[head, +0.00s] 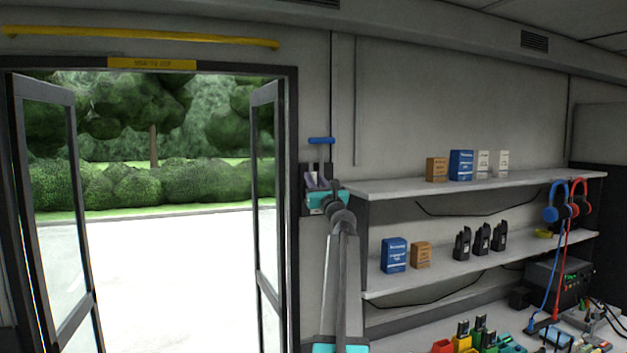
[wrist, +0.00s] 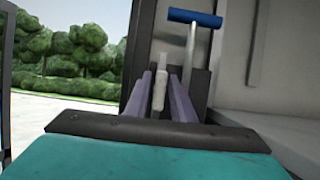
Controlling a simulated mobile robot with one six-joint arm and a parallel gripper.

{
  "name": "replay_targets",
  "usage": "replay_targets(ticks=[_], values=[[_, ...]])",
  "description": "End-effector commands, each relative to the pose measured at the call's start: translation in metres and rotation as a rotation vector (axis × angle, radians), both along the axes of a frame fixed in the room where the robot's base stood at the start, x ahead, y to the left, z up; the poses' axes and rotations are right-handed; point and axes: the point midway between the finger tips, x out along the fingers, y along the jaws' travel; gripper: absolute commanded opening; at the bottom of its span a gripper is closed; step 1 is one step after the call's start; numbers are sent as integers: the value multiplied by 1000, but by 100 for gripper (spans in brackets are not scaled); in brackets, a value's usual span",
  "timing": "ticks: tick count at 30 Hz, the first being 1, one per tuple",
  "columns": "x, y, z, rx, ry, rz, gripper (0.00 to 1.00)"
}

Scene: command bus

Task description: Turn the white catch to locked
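The white catch (wrist: 159,92) is a small pale upright piece in the wrist view, against a dark plate beside the doorway. My gripper (wrist: 160,76) points at it with two purple fingers, one on each side of the catch. The fingers stand apart, with a narrow gap showing beside the catch; I cannot tell whether either one touches it. A blue T-shaped handle (wrist: 195,18) on a pale rod rises just right of the catch. In the head view my gripper (head: 317,181) is at the wall panel below the blue handle (head: 321,140), and the catch is too small to make out.
The open glass doors (head: 267,200) are left of the panel, with a yellow rail (head: 140,36) above. Right of my arm, an upper shelf (head: 400,186) and a lower shelf (head: 440,269) carry boxes and radios.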

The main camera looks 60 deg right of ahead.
Motion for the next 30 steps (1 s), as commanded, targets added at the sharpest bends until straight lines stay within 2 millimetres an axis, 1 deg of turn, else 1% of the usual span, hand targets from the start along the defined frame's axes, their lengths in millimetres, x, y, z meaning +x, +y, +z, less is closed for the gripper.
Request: replay_targets(ticks=[1,3,4,17,23,30], values=[[0,0,0,0,0,0,13],[0,0,0,0,0,0,1],[0,0,0,0,0,0,0],[1,0,-2,-28,21,1,0],[1,0,-3,-84,62,1,0],[1,0,-5,-191,140,1,0]])
